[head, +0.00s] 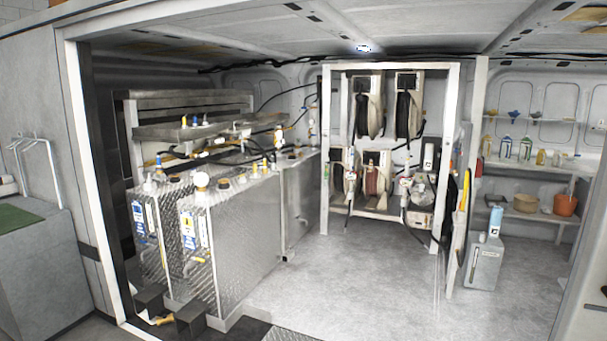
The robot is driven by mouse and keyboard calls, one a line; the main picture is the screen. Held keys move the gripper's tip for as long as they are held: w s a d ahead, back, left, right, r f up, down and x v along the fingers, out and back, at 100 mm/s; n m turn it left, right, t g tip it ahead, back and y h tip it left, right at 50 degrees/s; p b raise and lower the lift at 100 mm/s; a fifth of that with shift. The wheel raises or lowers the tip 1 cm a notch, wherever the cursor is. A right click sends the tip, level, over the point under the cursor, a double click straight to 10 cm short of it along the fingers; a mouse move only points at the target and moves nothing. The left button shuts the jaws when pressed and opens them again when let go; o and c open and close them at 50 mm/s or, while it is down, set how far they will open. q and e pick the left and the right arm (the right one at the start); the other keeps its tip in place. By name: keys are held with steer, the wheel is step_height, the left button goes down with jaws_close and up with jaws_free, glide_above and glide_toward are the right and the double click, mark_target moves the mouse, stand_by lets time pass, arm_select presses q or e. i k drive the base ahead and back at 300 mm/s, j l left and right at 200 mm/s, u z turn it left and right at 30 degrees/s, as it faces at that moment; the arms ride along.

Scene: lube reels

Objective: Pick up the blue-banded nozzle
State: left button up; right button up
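A white reel rack (325,150) stands at the back of the bay. It holds several hose reels, among them two dark ones (367,108) (408,106) on top and a reddish one (377,172) below. Two hose-end nozzles hang at the rack's front: a left nozzle (350,176) and a right nozzle (405,187). They are too small for me to tell which has a blue band. Neither of my grippers shows in the head view.
Metal tanks (250,225) with fittings on top fill the left side. The grey floor (350,285) before the rack is clear. A grey canister (484,262) stands on the floor at right, near shelves (535,163) holding bottles and an orange bucket (565,204). A door frame post (90,170) stands at left.

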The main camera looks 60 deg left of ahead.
mark_target(350, 177)
steer(key=u, duration=1.8)
steer(key=i+u, duration=0.1)
steer(key=i, duration=6.15)
steer(key=i+z, duration=0.2)
steer(key=i, duration=0.35)
steer(key=i+j+z, duration=0.2)
steer(key=i, duration=0.35)
steer(key=i+j+z, duration=0.15)
steer(key=i, duration=0.4)
steer(key=j, duration=0.1)
